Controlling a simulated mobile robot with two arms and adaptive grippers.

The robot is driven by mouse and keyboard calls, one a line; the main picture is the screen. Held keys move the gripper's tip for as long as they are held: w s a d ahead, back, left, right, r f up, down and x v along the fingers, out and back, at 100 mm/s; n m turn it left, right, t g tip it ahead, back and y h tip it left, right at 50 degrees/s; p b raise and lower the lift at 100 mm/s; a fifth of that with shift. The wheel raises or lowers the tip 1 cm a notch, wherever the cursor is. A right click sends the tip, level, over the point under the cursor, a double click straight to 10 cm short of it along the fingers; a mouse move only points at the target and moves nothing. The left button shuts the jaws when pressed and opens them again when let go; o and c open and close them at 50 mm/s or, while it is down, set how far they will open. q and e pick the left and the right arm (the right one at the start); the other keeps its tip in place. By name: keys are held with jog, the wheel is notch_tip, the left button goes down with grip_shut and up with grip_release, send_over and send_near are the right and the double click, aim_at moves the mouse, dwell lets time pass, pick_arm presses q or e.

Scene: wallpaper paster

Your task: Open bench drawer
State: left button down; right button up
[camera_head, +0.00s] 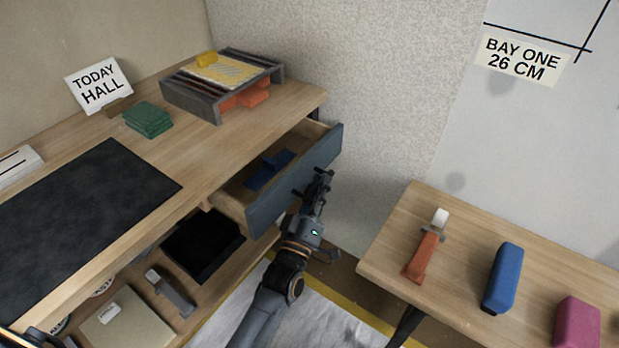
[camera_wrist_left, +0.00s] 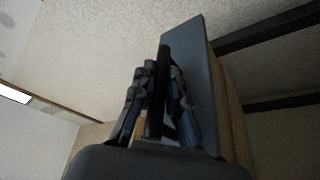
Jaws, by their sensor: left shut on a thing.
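The bench drawer (camera_head: 293,182) has a blue-grey front and stands pulled out from under the wooden bench top (camera_head: 215,150). Two dark blue pieces (camera_head: 270,168) lie inside it. My left gripper (camera_head: 318,188) is at the outer face of the drawer front. In the left wrist view its fingers (camera_wrist_left: 158,105) are closed around a dark upright bar, the drawer handle (camera_wrist_left: 163,75), beside the drawer front (camera_wrist_left: 205,75). The fingers partly hide the handle.
On the bench are a slatted rack (camera_head: 222,85), green blocks (camera_head: 148,119), a dark mat (camera_head: 85,215) and a sign (camera_head: 98,84). A lower shelf holds a black tray (camera_head: 203,245). A side table (camera_head: 390,262) with several tools stands at right. Floor shows between.

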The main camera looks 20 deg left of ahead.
pick_arm(q)
jog(key=shift+s+d, duration=0.15)
jog(key=shift+d, duration=0.3)
jog(key=c, duration=1.3)
grip_release()
jog(key=shift+c, duration=0.2)
jog(key=v, duration=1.2)
jog(key=shift+a, duration=0.1)
